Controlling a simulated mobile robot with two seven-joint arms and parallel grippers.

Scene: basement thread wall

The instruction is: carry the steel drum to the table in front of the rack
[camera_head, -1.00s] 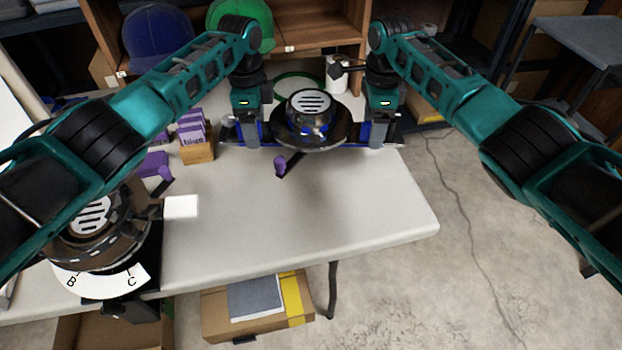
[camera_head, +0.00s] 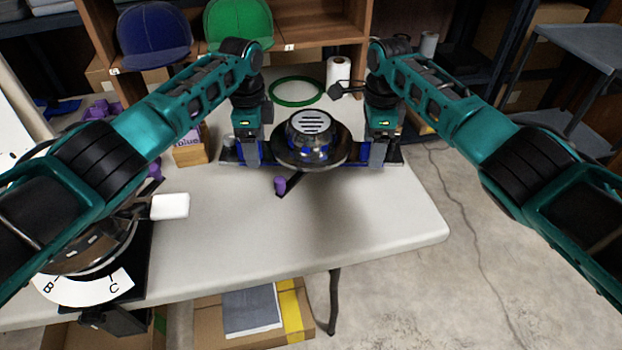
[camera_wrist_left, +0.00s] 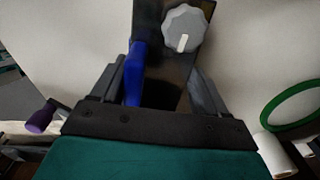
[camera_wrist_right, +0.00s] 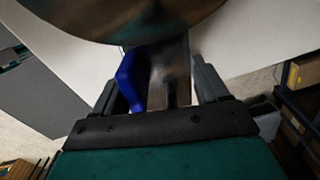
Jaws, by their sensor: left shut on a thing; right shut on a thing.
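The steel drum (camera_head: 309,147) is a shiny domed body with a slotted white top and a wide dark rim. It sits on a dark base with blue handles at both ends. My left gripper (camera_head: 251,158) is shut on the left blue handle, which also shows in the left wrist view (camera_wrist_left: 136,73) beside a grey knob. My right gripper (camera_head: 378,158) is shut on the right blue handle, also in the right wrist view (camera_wrist_right: 131,80). The drum appears level over the white table (camera_head: 330,235), with a shadow in front. The base's underside is hidden, so contact is unclear.
A wooden rack (camera_head: 300,55) with a blue cap (camera_head: 153,38) and a green cap (camera_head: 238,25) stands behind. A white block (camera_head: 170,206) and lettered dial (camera_head: 85,289) are left. The table's front right is clear.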

